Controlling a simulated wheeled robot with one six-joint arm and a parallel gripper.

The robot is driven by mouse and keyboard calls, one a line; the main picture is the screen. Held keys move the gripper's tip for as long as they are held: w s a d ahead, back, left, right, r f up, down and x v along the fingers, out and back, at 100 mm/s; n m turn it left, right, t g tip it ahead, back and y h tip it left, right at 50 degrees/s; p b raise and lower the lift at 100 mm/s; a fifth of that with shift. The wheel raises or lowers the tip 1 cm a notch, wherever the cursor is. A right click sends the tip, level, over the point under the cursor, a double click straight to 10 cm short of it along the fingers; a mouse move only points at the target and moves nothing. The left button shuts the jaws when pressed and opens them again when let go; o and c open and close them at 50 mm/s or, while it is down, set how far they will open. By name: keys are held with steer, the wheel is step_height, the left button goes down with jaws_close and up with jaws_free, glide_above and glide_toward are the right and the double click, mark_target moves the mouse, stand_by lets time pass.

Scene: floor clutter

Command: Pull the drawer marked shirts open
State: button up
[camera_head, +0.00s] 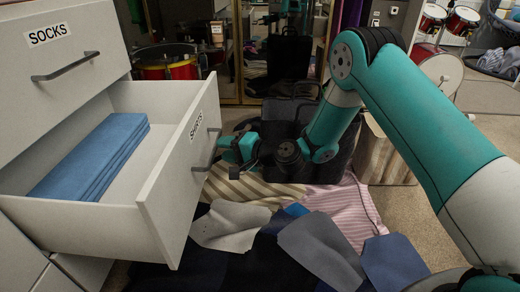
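The drawer marked shirts (177,172) stands pulled well out of the white dresser at the left. Folded blue cloth (95,160) lies inside it. Its label (196,125) and dark bar handle (208,150) are on the front panel, which faces right. My gripper (226,158) is at the handle, reaching it from the right. The fingers are small and partly hidden against the handle, so I cannot tell whether they are closed on it. The drawer marked socks (65,65) above is shut, with its own bar handle (66,68).
Several cloths lie on the floor in front of the drawer, including a grey one (320,248) and a pink striped one (340,205). A black suitcase (285,125) stands behind my gripper. Drums (168,70) and a mirror are at the back.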

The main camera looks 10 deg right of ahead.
steer(key=p+v, duration=0.1)
steer(key=v, duration=1.2)
steer(key=shift+s+d+p, duration=0.2)
steer(key=shift+s+p, duration=0.1)
steer(key=shift+p, duration=0.05)
steer(key=shift+r, duration=0.1)
steer(key=s+a+r+n+g+y+p, duration=0.1)
steer(key=s+a+r+n+g+p, duration=0.15)
steer(key=r, duration=0.25)
steer(key=s+a+r+n+g+p, duration=0.1)
steer(key=s+a+r+n+g, duration=0.2)
steer(key=a+r+n, duration=0.15)
steer(key=s+d+r+n+g+h+p, duration=0.25)
steer(key=s+r+n+h, duration=0.2)
steer(key=s+r, duration=0.5)
steer(key=s+d+r+n+g+h+p, duration=0.25)
steer(key=s+r+h+p, duration=0.2)
steer(key=s+r, duration=0.5)
step_height(320, 180, up, 36)
steer(key=s+p, duration=0.2)
steer(key=p, duration=3.5)
steer(key=shift+d, duration=0.4)
